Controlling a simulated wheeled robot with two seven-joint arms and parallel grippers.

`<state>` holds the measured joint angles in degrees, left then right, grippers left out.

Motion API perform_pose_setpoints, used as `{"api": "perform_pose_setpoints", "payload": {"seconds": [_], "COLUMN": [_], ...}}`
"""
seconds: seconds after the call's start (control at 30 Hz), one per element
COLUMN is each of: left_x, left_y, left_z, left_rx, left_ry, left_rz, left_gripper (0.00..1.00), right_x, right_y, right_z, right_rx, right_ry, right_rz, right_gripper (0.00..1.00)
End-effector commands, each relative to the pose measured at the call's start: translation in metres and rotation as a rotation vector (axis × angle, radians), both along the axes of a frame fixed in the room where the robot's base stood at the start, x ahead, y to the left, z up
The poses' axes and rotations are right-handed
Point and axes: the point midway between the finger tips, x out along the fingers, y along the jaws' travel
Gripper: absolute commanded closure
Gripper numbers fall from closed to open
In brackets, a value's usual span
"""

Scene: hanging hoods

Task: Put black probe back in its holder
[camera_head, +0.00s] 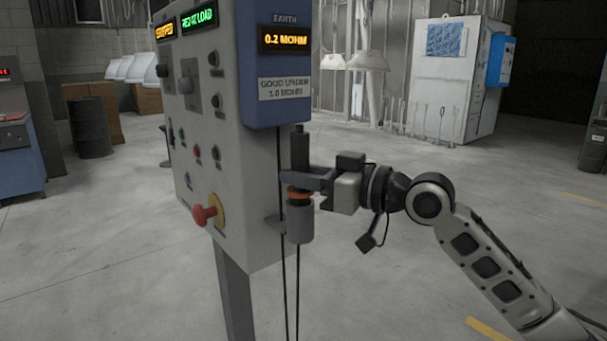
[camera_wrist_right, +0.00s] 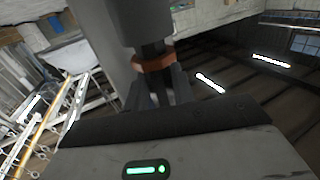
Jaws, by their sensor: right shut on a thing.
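The black probe (camera_head: 300,147) stands upright beside the right edge of the test panel. My right gripper (camera_head: 298,181) is shut on it from the right, and the probe's black top sticks up above the fingers. An orange ring (camera_head: 298,193) shows just below the fingers. The grey cup-like holder (camera_head: 300,224) is directly under the ring, fixed to the panel by a bracket. The probe's lower end is hidden, so I cannot tell how far it is inside. In the right wrist view the fingers (camera_wrist_right: 153,90) meet near the orange ring. My left gripper is out of view.
The panel (camera_head: 225,130) has knobs, a red button (camera_head: 204,215) and a blue display box (camera_head: 275,65) reading 0.2 MOHM. Black cables hang below the box, near the holder. The floor right of the panel is open. A black drum (camera_head: 91,127) stands far left.

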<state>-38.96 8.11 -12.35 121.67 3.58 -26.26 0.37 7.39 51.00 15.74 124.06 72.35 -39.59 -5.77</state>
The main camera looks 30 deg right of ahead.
Motion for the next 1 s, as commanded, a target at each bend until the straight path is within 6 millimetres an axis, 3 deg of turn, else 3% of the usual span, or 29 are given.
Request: {"api": "perform_pose_setpoints", "payload": {"seconds": [0.37, 0.4, 0.47, 0.87, 1.0], "left_x": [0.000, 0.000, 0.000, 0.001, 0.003], "left_y": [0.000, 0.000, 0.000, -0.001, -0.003], "left_z": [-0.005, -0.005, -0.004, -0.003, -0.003], "left_rx": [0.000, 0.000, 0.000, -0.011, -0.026], "left_ry": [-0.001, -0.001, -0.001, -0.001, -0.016], "left_rz": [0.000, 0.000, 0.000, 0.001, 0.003], "left_gripper": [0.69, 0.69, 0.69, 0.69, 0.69], "right_x": [0.000, 0.000, 0.000, 0.000, -0.016], "right_y": [0.000, 0.000, 0.000, 0.000, -0.008], "right_z": [-0.006, -0.005, -0.005, -0.006, -0.010], "right_rx": [0.000, 0.000, 0.000, 0.000, 0.000], "right_ry": [-0.001, -0.001, -0.001, 0.001, 0.003], "right_rz": [0.000, 0.000, 0.000, 0.000, -0.001], "right_gripper": [1.00, 0.67, 0.50, 0.50, 0.50]}}
